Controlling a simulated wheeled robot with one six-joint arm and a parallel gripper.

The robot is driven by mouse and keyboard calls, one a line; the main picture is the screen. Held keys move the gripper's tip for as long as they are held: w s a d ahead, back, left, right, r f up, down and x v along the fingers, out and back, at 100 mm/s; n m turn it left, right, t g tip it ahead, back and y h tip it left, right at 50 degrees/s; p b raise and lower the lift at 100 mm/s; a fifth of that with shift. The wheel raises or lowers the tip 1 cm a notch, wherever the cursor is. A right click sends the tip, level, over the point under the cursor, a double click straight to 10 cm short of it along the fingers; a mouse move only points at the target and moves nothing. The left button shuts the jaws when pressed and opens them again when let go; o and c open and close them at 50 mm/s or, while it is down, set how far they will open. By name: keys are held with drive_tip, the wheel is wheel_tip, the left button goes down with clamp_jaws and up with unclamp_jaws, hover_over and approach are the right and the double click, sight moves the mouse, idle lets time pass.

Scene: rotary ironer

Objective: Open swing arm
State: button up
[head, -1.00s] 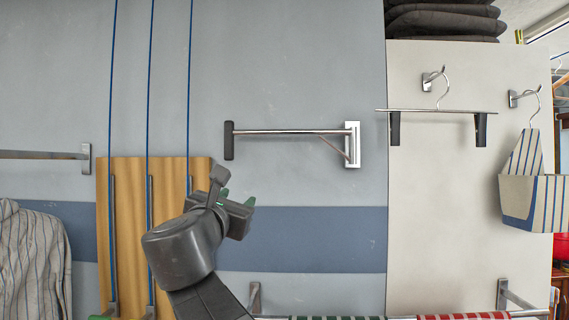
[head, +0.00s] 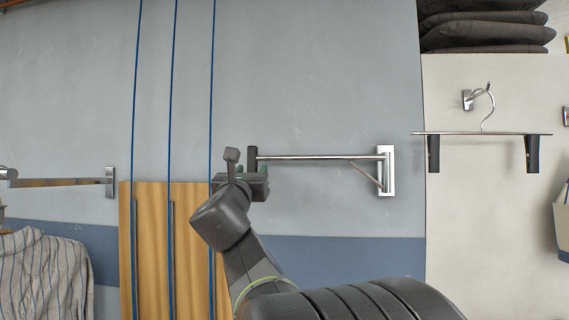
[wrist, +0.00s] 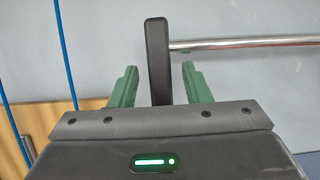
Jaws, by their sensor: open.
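The swing arm (head: 320,157) is a chrome bar with a diagonal brace, hinged at a bright wall bracket (head: 386,170) on its right. It lies folded along the grey wall, and its left end carries a black end piece (wrist: 156,60). My gripper (head: 252,172) is at that left end, its jaws open. In the wrist view the green fingers of my gripper (wrist: 158,85) stand on either side of the black end piece, with visible gaps to both. The lower part of the end piece is hidden behind my gripper body.
A wooden board (head: 150,250) with blue cords stands left of my gripper. Another wall rail (head: 60,182) and a striped shirt (head: 45,270) are at far left. A clip hanger (head: 480,133) hangs on the right panel. The wall above the swing arm is clear.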

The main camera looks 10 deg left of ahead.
drive_tip(key=shift+x, duration=1.05)
clamp_jaws()
drive_tip(key=shift+s+f, duration=0.1)
